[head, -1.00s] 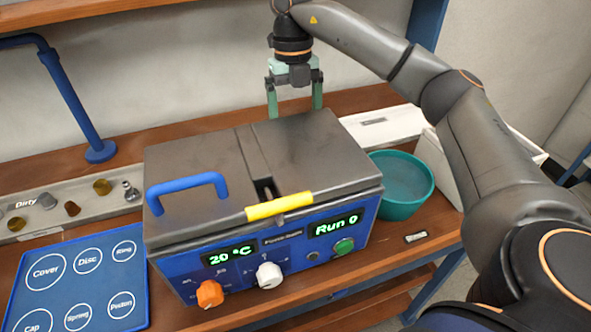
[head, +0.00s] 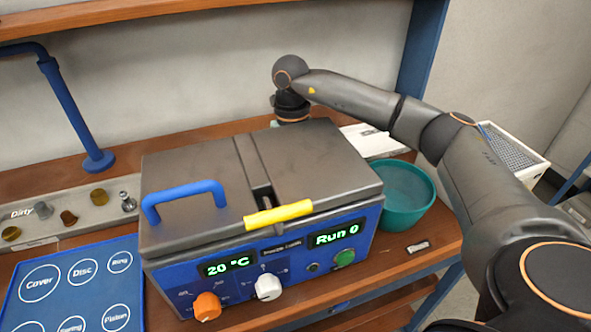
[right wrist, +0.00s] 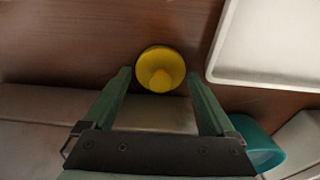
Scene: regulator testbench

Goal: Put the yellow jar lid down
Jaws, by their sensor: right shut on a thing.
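The yellow jar lid (right wrist: 161,60) is a round disc with a raised knob, between the fingertips of my right gripper (right wrist: 160,76) in the right wrist view. The gripper is shut on it. Brown wooden bench surface shows beyond and around the lid; I cannot tell whether the lid touches it. In the head view the fingers and the lid are hidden behind the grey-lidded machine (head: 320,165), and only the wrist above them shows. My left gripper is in neither view.
A teal bowl (head: 404,195) stands right of the machine. A white tray (right wrist: 280,45) lies close to the right finger. The labelled blue mat (head: 60,309) and a grey tray with several small parts (head: 75,225) are at the left. Bare wood (right wrist: 70,40) lies around the lid.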

